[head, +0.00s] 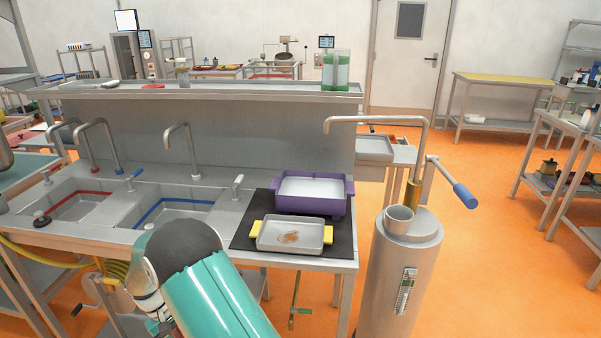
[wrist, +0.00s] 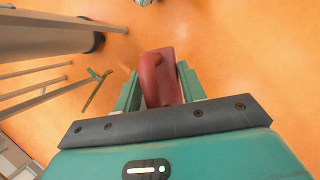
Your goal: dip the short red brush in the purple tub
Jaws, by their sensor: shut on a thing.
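The purple tub (head: 345,205) stands on a dark mat at the right end of the sink counter, with a pale, level surface inside. My gripper (wrist: 158,88) is shut on a red thing, which I take for the short red brush (wrist: 157,68); its red body lies between the two green fingers. No bristles can be made out. In the wrist view it is over orange floor, beside the grey legs of a stand. The head view shows my green arm at the bottom, below the counter front; the gripper and brush are hidden there.
A metal tray with yellow handles (head: 290,235) sits in front of the tub, with a brown smear in it. A grey cylinder with a tap (head: 400,270) stands right of the counter. A green-handled tool (wrist: 97,80) hangs near the legs. Sinks lie left.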

